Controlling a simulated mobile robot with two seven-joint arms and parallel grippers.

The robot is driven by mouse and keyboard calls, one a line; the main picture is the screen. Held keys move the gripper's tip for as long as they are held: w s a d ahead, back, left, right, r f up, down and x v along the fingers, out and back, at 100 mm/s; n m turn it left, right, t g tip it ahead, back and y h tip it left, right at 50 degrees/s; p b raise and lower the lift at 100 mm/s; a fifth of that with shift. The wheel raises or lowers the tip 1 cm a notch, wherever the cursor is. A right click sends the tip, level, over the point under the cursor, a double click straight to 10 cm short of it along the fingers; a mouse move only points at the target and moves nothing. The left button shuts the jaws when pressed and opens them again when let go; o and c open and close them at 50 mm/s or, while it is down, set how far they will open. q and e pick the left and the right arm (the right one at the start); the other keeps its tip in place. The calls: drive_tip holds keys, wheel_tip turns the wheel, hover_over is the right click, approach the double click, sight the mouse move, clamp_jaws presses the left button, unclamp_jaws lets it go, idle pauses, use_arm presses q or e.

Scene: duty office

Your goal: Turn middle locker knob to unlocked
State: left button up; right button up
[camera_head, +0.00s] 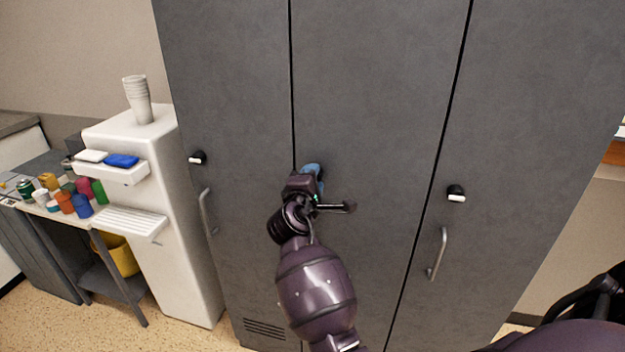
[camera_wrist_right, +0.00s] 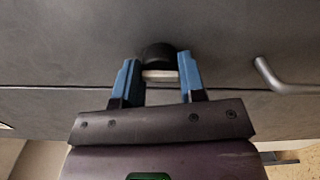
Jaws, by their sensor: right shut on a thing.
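The middle locker knob (camera_wrist_right: 159,60) is a dark round base with a pale grip bar across its front. In the right wrist view the bar lies crosswise between the two blue fingers. My right gripper (camera_head: 312,174) is at the left edge of the middle locker door (camera_head: 370,110) in the head view and hides the knob there. Its jaws (camera_wrist_right: 160,80) are shut on the ends of the knob's bar. The bar points along the direction of the nearby door handle (camera_wrist_right: 283,80). My left gripper is not in view.
The left locker has a knob (camera_head: 198,158) and handle (camera_head: 207,212); the right locker has a knob (camera_head: 456,194) and handle (camera_head: 437,254). A white dispenser (camera_head: 180,220) with stacked cups (camera_head: 137,100) stands left, beside a table of colourful containers (camera_head: 65,203).

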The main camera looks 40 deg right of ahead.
drive_tip(key=o, duration=0.9)
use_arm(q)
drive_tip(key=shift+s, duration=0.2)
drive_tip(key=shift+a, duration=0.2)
use_arm(e)
drive_tip(key=shift+s, duration=0.1)
